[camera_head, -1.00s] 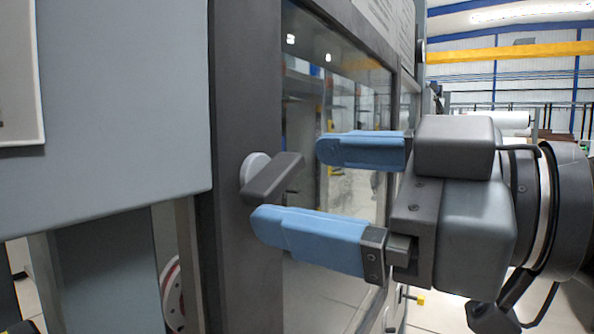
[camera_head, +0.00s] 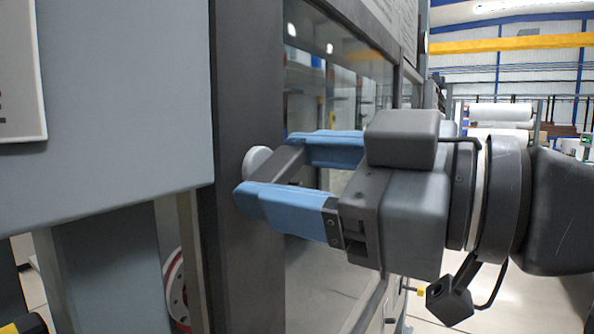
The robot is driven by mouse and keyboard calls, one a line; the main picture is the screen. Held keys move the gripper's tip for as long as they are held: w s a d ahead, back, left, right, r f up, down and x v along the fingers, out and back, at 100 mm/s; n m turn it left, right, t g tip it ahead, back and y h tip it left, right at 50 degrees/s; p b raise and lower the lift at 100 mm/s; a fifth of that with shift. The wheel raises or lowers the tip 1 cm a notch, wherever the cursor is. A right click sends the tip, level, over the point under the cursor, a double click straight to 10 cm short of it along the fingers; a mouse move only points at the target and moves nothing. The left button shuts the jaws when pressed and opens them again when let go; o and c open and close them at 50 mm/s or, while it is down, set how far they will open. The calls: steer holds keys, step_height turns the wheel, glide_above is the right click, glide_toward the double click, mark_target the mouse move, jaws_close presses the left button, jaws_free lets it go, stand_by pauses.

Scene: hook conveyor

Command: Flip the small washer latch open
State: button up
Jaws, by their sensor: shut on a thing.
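The small latch (camera_head: 283,160) is a dark grey handle on a light round base (camera_head: 257,160), mounted on the dark door frame (camera_head: 240,110) at the left edge of the glass. My gripper (camera_head: 285,173) comes from the right with two blue fingers and is shut on the latch handle. One finger is on the near, lower side and the other on the far, upper side. The near finger hides the lower part of the handle, and the far fingertip is partly behind it.
A grey panel (camera_head: 105,90) stands left of the door frame. The glass pane (camera_head: 335,85) lies right behind my fingers. A red-and-white round object (camera_head: 177,290) shows low at the left. The hall behind at right holds white rolls (camera_head: 500,112).

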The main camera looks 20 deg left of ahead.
steer(key=shift+c, duration=1.1)
steer(key=m+p, duration=0.2)
steer(key=m, duration=0.1)
steer(key=shift+r+p, duration=0.2)
steer(key=shift+p, duration=0.1)
steer(key=shift+f+m+p, duration=0.2)
steer(key=shift+m+p, duration=0.4)
steer(key=shift+m, duration=0.6)
steer(key=o, duration=1.1)
steer(key=shift+c, duration=0.2)
steer(key=s+d+b, duration=0.1)
steer(key=d, duration=0.6)
steer(key=shift+d+b, duration=0.3)
steer(key=shift+d, duration=0.1)
